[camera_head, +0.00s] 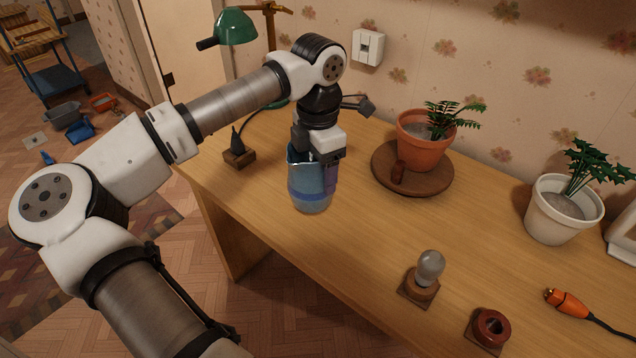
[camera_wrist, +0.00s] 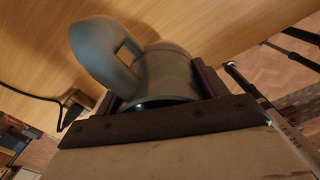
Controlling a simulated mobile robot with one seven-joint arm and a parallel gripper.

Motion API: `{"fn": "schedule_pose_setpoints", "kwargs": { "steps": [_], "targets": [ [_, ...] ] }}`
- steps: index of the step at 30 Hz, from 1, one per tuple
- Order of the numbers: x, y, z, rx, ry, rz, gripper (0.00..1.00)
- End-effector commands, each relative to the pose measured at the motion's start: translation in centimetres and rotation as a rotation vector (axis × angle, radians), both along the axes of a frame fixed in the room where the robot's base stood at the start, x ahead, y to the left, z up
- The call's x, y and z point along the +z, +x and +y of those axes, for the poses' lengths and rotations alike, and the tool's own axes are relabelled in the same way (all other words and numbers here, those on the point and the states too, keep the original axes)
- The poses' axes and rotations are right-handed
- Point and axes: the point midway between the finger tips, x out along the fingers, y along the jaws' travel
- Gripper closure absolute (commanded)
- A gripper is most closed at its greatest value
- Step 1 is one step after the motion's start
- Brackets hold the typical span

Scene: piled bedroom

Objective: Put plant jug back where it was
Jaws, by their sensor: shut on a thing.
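The plant jug (camera_head: 307,187) is a blue-grey jug with a darker blue band, near the left part of the wooden desk. My gripper (camera_head: 322,165) is above it, shut on its upper part, with one finger down its right side. In the wrist view the jug (camera_wrist: 168,73) sits between my gripper's fingers (camera_wrist: 160,88), with its thick handle on the left. The jug looks upright. I cannot tell whether its base touches the desk. A potted fern in a terracotta pot (camera_head: 422,150) stands on a round brown board to the right. A white pot (camera_head: 548,222) with a leafy plant stands farther right.
The wooden desk (camera_head: 370,235) has clear room between jug and bulb. A green lamp (camera_head: 236,27) stands behind my arm. A small wooden block (camera_head: 239,158) is left of the jug.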

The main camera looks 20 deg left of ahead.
Motion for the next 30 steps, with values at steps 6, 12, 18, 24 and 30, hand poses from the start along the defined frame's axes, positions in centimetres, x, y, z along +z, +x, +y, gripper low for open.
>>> {"fn": "schedule_pose_setpoints", "kwargs": {
  "steps": [6,12,18,24,30],
  "targets": [
    [-1.3,0.0,0.0,0.0,-0.001,-0.002,0.6],
    [-4.0,0.0,0.0,-0.001,-0.001,-0.001,0.6],
    [-5.0,0.0,0.0,0.0,0.001,-0.004,0.6],
    [-5.2,0.0,0.0,0.0,0.001,-0.002,0.6],
    [-5.3,0.0,0.0,0.0,0.001,-0.001,0.13]
  ]
}}
